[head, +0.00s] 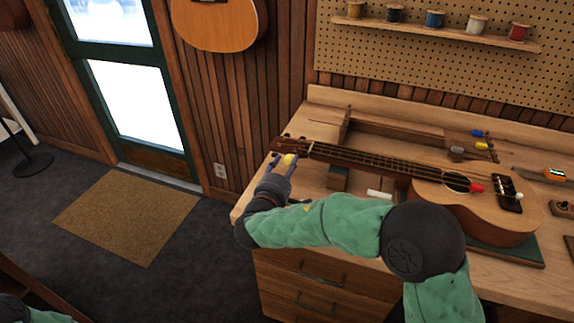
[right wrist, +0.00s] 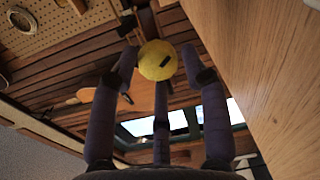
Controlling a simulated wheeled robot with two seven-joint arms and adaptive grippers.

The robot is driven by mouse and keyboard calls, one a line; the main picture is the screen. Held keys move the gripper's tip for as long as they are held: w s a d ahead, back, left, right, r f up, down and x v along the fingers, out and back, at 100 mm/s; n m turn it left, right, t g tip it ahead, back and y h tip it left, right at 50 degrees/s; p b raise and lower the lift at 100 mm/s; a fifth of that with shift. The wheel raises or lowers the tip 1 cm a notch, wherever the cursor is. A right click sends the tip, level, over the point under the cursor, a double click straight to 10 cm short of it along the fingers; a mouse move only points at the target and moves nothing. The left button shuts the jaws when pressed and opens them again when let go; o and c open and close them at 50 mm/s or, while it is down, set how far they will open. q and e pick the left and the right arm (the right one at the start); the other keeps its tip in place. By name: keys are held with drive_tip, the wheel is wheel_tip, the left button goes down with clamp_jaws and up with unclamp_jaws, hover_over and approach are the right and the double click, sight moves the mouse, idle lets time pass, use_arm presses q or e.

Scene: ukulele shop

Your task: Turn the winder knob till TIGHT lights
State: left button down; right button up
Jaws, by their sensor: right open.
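A ukulele (head: 440,190) lies on the workbench with its headstock toward the left. The yellow winder knob (head: 289,160) sits at the headstock. My right gripper (head: 279,168) is at the knob. Its purple fingers (right wrist: 158,76) are open and spread around the knob; I cannot tell whether any finger touches it. No lit TIGHT sign can be made out. My left gripper is out of view.
The wooden workbench (head: 325,113) has drawers below. An orange device (head: 555,175) lies at its right end, its display too small to read. Small coloured items (head: 481,145) lie behind the ukulele. A thread shelf (head: 440,33) hangs above. Open floor with a mat (head: 125,215) is on the left.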

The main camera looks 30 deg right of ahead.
drive_tip(key=v, duration=1.1)
drive_tip(key=shift+s, duration=0.1)
